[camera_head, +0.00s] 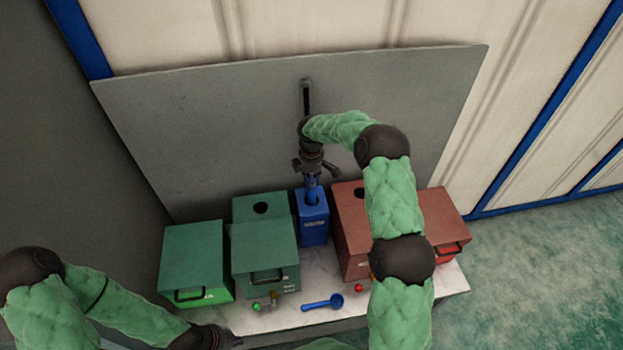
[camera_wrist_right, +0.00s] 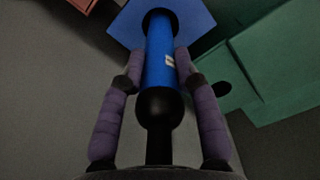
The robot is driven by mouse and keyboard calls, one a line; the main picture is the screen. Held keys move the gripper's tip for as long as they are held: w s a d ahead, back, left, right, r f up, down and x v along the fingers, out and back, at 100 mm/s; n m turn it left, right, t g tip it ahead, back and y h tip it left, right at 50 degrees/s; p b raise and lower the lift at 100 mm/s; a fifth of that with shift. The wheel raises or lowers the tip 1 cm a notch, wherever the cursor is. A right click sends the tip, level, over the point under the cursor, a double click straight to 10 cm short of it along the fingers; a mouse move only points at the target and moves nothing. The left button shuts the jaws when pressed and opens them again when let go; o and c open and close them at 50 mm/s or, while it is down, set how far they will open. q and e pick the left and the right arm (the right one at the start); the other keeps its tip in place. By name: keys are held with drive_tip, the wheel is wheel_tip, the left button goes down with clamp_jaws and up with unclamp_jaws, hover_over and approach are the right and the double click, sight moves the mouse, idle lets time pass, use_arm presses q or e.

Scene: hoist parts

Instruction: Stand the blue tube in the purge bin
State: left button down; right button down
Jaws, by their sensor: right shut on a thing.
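The blue tube (camera_wrist_right: 160,62) is upright, with a dark ball-shaped end nearest the right wrist camera. My right gripper (camera_wrist_right: 166,68) is shut on it, one purple-wrapped finger on each side. The purge bin is the blue box (camera_head: 313,225) in the middle of the bench, with a round hole in its top; its top also shows in the right wrist view (camera_wrist_right: 195,22). The tube's far end is at or in that hole; how deep it is I cannot tell. My left gripper (camera_head: 232,338) is low at the front left edge of the bench, small and partly cut off.
Green boxes (camera_head: 196,253) stand left of the bin, and red-brown boxes (camera_head: 355,225) stand right of it. A blue scoop (camera_head: 323,302), a green ball (camera_head: 257,307) and a red ball (camera_head: 358,288) lie at the bench front. A grey panel (camera_head: 230,130) rises behind.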

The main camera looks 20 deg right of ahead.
sight(311, 194)
drive_tip(key=shift+f+b, duration=1.85)
drive_tip(key=shift+f, duration=1.55)
drive_tip(key=shift+f+b, duration=0.3)
drive_tip(key=shift+f, duration=0.3)
drive_tip(key=c, duration=0.8)
unclamp_jaws()
drive_tip(key=shift+r, duration=0.1)
wheel_tip(311, 194, up, 12)
drive_tip(key=shift+f, duration=0.1)
